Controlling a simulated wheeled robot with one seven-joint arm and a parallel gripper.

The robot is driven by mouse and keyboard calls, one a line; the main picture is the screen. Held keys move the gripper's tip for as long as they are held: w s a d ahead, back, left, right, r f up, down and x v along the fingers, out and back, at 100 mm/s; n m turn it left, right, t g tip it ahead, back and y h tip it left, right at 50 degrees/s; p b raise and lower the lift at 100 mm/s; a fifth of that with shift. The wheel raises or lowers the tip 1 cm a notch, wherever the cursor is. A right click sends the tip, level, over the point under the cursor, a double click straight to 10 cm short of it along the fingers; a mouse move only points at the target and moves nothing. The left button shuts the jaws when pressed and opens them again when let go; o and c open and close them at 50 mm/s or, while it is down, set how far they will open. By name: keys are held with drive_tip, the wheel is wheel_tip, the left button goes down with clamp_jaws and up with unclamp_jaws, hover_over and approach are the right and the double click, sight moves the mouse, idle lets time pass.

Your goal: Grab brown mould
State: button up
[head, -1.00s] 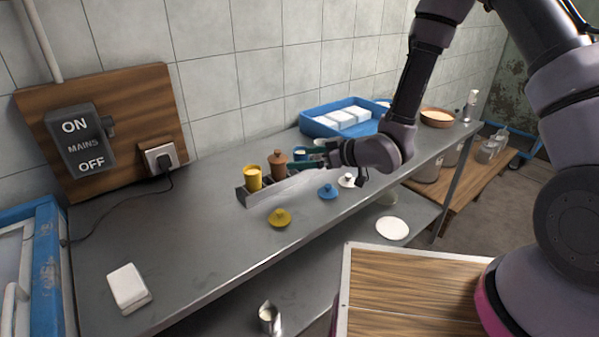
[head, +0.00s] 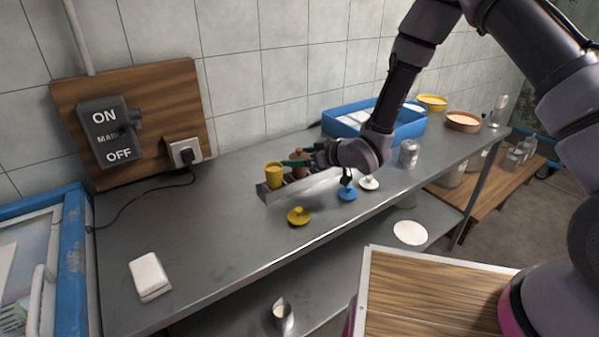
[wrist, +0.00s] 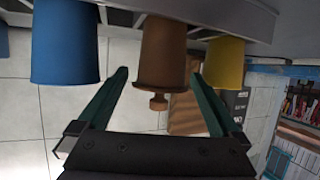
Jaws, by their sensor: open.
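The brown mould (head: 299,172) stands in a metal rack (head: 318,185) on the steel counter, partly hidden by my gripper in the head view. In the wrist view the brown mould (wrist: 162,50) hangs inverted in the picture between my green fingers, with its knob toward the palm. My gripper (head: 302,157) is open, with one finger on each side of the mould; it also shows in the wrist view (wrist: 160,78). I see gaps between fingers and mould there. A yellow mould (head: 274,175) and a blue mould (wrist: 66,45) flank it.
Yellow (head: 298,216), blue (head: 347,193) and white (head: 369,183) knobbed lids lie in front of the rack. A blue tray (head: 405,132) stands behind my wrist and a metal can (head: 409,153) beside it.

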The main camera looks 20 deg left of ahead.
clamp_jaws()
drive_tip(key=shift+r, duration=0.1)
